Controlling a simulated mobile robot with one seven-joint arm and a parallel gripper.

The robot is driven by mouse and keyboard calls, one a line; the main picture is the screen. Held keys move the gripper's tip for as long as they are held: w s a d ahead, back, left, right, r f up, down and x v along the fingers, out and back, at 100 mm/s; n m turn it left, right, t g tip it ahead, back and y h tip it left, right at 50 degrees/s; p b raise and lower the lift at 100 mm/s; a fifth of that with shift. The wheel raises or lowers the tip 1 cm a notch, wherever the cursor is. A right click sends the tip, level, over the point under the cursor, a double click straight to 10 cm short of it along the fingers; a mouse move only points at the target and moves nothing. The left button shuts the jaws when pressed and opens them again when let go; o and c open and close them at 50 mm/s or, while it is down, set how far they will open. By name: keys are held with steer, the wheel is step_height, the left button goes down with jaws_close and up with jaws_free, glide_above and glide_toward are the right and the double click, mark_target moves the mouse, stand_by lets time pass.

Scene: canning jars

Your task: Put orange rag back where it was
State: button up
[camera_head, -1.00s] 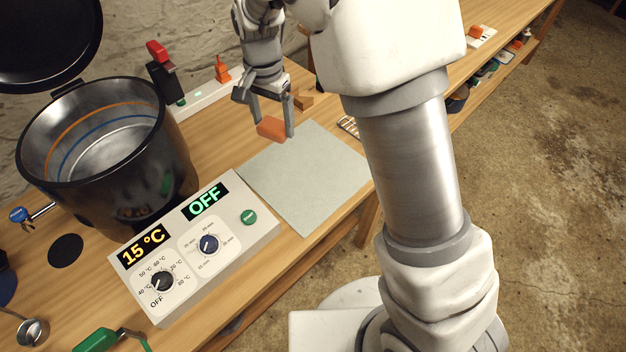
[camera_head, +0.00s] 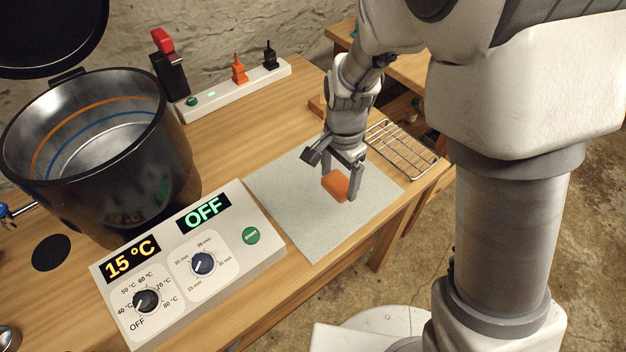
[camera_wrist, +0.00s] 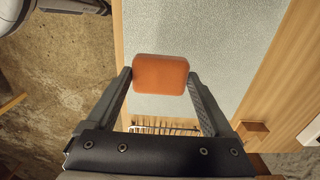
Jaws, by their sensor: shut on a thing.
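The orange rag (camera_head: 336,185) is a small block-like orange piece between the fingers of my gripper (camera_head: 338,178). My gripper is shut on it and appears to hold it above the grey-green mat (camera_head: 290,215). In the wrist view the orange rag (camera_wrist: 160,74) sits between the two fingertips of my gripper (camera_wrist: 160,78), with the mat (camera_wrist: 200,30) behind it. I cannot tell the exact height above the mat.
A control box (camera_head: 185,265) reading 15 °C and OFF stands left of the mat, beside a black open pot (camera_head: 150,165). A wire rack (camera_head: 405,150) lies right of the mat. A power strip (camera_head: 240,90) with plugs runs along the wall. The mat is otherwise clear.

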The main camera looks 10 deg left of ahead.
steer(key=a+f, duration=0.1)
steer(key=a, duration=0.1)
steer(key=a+f, duration=0.1)
steer(key=a, duration=0.1)
steer(key=w+a+f, duration=0.1)
steer(key=a+f, duration=0.1)
steer(key=shift+w+a, duration=0.1)
steer(key=shift+a, duration=0.2)
steer(key=shift+f+b, duration=0.45)
steer(key=shift+f, duration=1.55)
steer(key=shift+f, duration=0.15)
steer(key=o, duration=0.9)
